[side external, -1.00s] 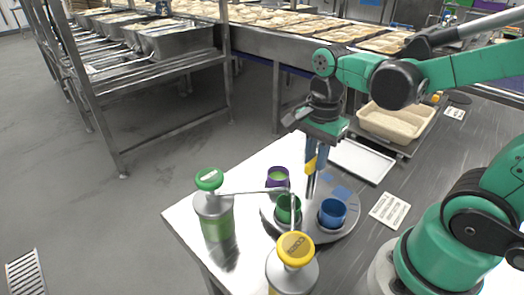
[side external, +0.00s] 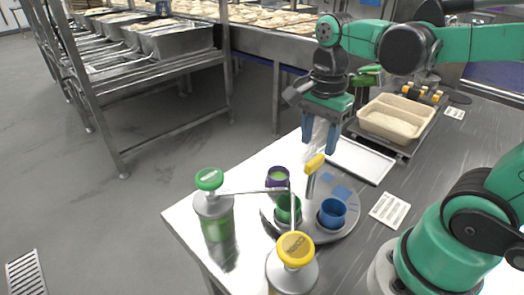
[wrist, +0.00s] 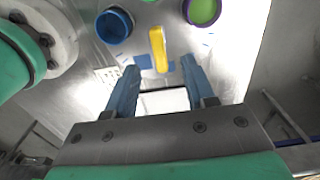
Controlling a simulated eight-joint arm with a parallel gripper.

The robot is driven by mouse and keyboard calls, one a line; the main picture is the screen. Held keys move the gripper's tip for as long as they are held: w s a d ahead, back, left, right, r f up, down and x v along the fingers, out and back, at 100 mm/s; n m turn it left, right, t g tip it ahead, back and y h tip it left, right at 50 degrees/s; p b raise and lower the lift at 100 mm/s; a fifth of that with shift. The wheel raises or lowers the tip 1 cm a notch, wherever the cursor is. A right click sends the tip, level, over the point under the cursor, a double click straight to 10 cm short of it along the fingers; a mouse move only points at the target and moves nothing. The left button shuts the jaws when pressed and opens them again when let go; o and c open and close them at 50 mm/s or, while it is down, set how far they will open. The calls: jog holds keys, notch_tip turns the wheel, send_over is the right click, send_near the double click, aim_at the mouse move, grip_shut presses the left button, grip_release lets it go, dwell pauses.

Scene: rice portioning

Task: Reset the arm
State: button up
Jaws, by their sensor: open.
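My gripper (side external: 320,133) is above the table near the white tray (side external: 362,160), with its two blue fingers apart and nothing between them. In the wrist view, the open fingers of my gripper (wrist: 158,82) show with the yellow handle (wrist: 158,48) beyond them. In the side view the yellow-topped handle (side external: 314,163) stands upright at the middle of the round grey plate (side external: 335,232), apart from the fingers. A blue cup (side external: 332,214), a green cup (side external: 286,208) and a purple cup (side external: 278,177) sit around it.
A green-topped pump dispenser (side external: 212,205) and a yellow-topped one (side external: 292,262) stand at the table's near left. A beige container (side external: 392,132) holds grain at the back. A printed card (side external: 390,210) lies right of the plate. Racks and a conveyor stand behind.

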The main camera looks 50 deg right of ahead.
jog(key=shift+r, duration=0.85)
jog(key=n, duration=0.1)
jog(key=n+t, duration=0.1)
jog(key=f+n, duration=0.1)
jog(key=n, duration=0.1)
jog(key=shift+w+a+t, duration=0.25)
jog(key=shift+a+t, duration=0.05)
jog(key=shift+a, duration=0.05)
jog(key=n+t, duration=0.2)
jog(key=n, duration=0.2)
jog(key=w+a+f+n+t, duration=0.1)
jog(key=n, duration=0.4)
jog(key=w+a+n+t, duration=0.1)
jog(key=n+t, duration=0.1)
jog(key=n, duration=0.3)
jog(key=shift+a+f+t, duration=0.15)
jog(key=shift+t, duration=0.15)
